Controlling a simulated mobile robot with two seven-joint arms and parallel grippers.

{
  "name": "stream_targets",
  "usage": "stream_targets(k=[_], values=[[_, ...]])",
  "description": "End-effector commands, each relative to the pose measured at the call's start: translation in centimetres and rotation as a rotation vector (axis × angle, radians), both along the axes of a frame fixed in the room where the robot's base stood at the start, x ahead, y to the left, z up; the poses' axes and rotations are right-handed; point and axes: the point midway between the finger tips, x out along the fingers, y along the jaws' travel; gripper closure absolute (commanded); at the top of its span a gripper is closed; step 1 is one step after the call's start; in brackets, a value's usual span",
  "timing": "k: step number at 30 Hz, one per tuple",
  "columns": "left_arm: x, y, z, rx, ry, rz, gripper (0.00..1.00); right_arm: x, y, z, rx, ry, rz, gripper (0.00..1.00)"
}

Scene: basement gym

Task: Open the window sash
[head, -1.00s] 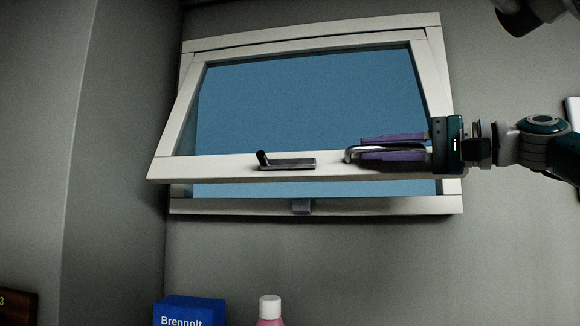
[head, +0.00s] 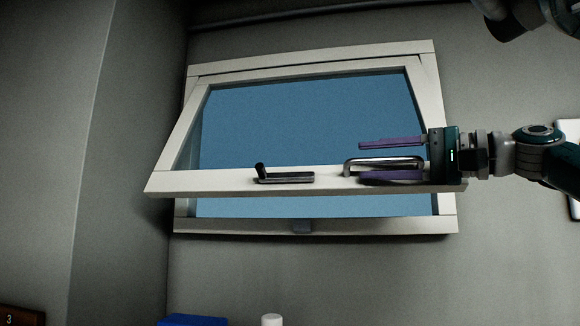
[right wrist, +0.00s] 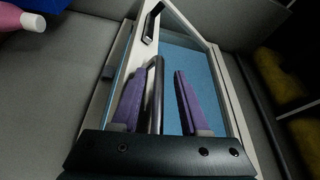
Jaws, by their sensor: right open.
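The white-framed window sash (head: 210,182) is tilted out at its bottom edge, with a gap to the fixed frame below. A dark latch lever (head: 285,178) sits on its bottom rail. A metal bar handle (head: 385,161) is on the same rail, to the right. My right gripper (head: 375,160) is open, its purple fingers above and below the bar handle. In the right wrist view the handle (right wrist: 156,95) lies between the fingers, closer to the left one, and the gripper grips nothing. My left gripper is not in view.
A fixed window frame (head: 240,226) with a small catch (head: 301,227) is below the sash. A blue box (head: 192,320) and a white bottle cap (head: 271,320) show at the bottom edge. Grey walls surround the window.

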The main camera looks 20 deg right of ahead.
Motion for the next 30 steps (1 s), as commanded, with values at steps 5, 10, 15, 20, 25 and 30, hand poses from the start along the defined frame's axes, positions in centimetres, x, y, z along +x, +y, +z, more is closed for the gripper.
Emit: stream_targets(k=[5, 10, 15, 20, 25, 30], values=[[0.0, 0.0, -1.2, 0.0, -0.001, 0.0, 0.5, -0.7, -0.6, -0.6, -0.001, -0.001, -0.001, 0.55], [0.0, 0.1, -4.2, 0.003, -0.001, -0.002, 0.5, -3.1, -2.4, -1.2, -0.002, -0.003, -0.003, 0.55], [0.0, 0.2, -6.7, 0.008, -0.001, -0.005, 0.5, -5.8, -4.4, -1.3, -0.003, -0.003, -0.004, 0.55], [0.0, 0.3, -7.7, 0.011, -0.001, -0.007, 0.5, -7.5, -5.6, -1.0, 0.0, -0.002, -0.002, 0.55], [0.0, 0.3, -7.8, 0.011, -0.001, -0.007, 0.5, -8.0, -5.9, -0.7, -0.001, -0.001, 0.0, 0.55], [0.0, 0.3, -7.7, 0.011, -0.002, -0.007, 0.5, -8.0, -5.9, -0.7, 0.0, 0.0, 0.0, 0.55]])
